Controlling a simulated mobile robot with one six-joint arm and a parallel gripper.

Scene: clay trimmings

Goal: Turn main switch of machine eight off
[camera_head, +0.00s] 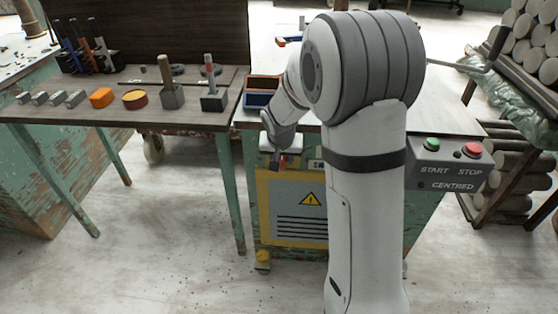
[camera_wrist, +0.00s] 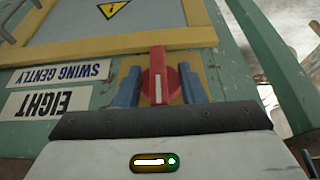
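The main switch is a red rotary knob with a raised handle (camera_wrist: 158,78), seen in the wrist view on the green machine front. Beside it are a label reading EIGHT (camera_wrist: 50,102) and one reading SWING GENTLY (camera_wrist: 59,74), both upside down. My gripper (camera_wrist: 160,88) has its two blue-grey fingers apart, one on each side of the handle, with gaps between. I cannot tell how deep the fingers reach. In the head view my gripper (camera_head: 283,162) is at the machine's front, above the yellow-framed panel (camera_head: 297,212); it mostly hides the switch there.
A grey box with START and STOP buttons (camera_head: 450,163) hangs at the machine's right. A bench (camera_head: 60,108) with tools and blocks stands at left. Blue and red bins (camera_head: 262,92) sit on the machine top. Open floor (camera_head: 160,260) lies in front.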

